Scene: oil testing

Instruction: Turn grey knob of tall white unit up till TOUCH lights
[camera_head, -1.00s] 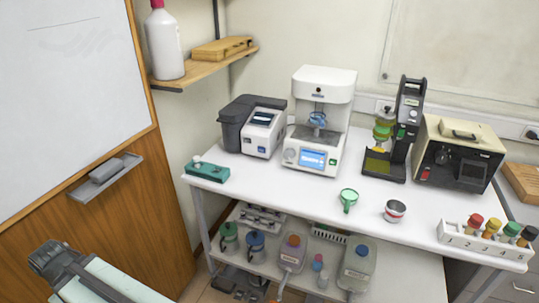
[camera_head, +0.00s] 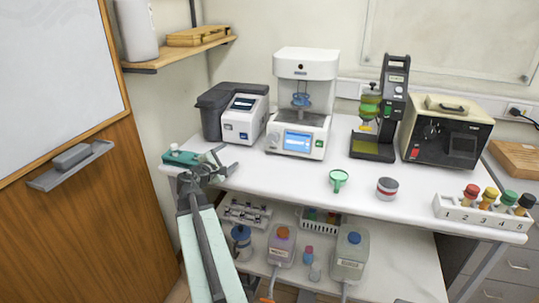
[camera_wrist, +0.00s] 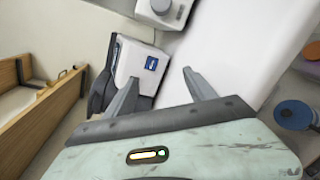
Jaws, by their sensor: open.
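The tall white unit (camera_head: 306,62) stands at the back middle of the table, with a lit blue screen and a green button on its lower front. Its grey knob (camera_head: 273,139) is left of the screen. A white body with a round grey knob (camera_wrist: 160,6) shows at the top of the wrist view, cut off by the edge. My gripper (camera_head: 225,160) is over the table's front left edge, left of and in front of the unit and apart from the knob. In the wrist view its two fingers (camera_wrist: 159,78) are spread with nothing held. A TOUCH light cannot be made out.
A grey and white instrument (camera_head: 236,112) stands left of the unit; it also shows beyond my fingers in the wrist view (camera_wrist: 137,62). The tabletop before the unit is clear.

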